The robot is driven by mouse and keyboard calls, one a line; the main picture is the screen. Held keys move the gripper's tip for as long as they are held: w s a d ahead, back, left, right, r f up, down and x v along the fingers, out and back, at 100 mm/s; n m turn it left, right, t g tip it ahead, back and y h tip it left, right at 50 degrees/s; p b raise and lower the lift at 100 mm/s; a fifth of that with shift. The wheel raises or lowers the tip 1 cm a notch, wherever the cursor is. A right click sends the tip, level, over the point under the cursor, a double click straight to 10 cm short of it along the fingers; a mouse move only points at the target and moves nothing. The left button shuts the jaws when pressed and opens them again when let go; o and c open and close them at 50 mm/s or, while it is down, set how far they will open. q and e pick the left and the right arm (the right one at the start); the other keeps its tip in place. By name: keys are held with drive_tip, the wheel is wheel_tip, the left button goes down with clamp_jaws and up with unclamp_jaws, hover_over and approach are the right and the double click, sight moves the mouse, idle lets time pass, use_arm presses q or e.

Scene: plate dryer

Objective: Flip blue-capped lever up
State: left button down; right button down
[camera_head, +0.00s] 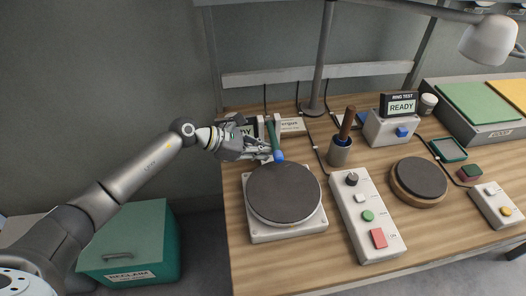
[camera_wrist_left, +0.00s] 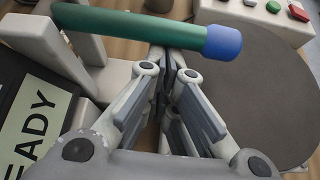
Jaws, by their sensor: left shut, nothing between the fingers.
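The lever is a green rod (camera_head: 272,132) with a blue cap (camera_head: 278,155), at the back left of the bench beside the round dark plate. In the left wrist view the green rod (camera_wrist_left: 130,28) crosses the top of the picture, from a light bracket at left to the blue cap (camera_wrist_left: 223,43) at right. My left gripper (camera_head: 268,151) is just left of the lever near its cap. Its fingers (camera_wrist_left: 168,65) are shut and empty, their tips at the rod's near edge; I cannot tell whether they touch it. My right gripper is in neither view.
A round dark plate (camera_head: 284,192) on a white base stands just in front of the lever. A READY display (camera_wrist_left: 38,128) is left of it. A cup with a brown handle (camera_head: 340,152) and a button panel (camera_head: 366,215) stand to the right. A green bin (camera_head: 135,245) is below left.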

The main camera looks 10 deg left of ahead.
sight(273, 145)
use_arm(q)
drive_tip(key=shift+r, duration=0.25)
drive_tip(key=shift+r+n+g+h+b, duration=0.55)
drive_tip(key=shift+r+n+g, duration=0.25)
drive_tip(key=shift+n+g, duration=0.15)
wheel_tip(273, 145, up, 2)
drive_tip(key=shift+n+g+h+b, duration=0.25)
drive_tip(key=shift+n+g+b, duration=0.4)
drive_tip(key=shift+n+b, duration=0.25)
drive_tip(key=w+a+r+n+g+h+b, duration=0.1)
drive_tip(key=w+r+n+h+b, duration=0.1)
drive_tip(key=n+h+b, duration=0.1)
drive_tip(key=w+a+r+n+h+b, duration=0.1)
drive_tip(key=w+r+n+h+b, duration=0.2)
drive_tip(key=n+b, duration=0.2)
drive_tip(key=w+a+r+n+g+h+b, duration=0.1)
drive_tip(key=w+r+n+h+b, duration=0.2)
drive_tip(key=n, duration=0.6)
drive_tip(key=shift+w+a+g+b, duration=0.2)
drive_tip(key=shift+a+g+b, duration=0.1)
drive_tip(key=shift+b, duration=0.55)
drive_tip(key=shift+f, duration=0.1)
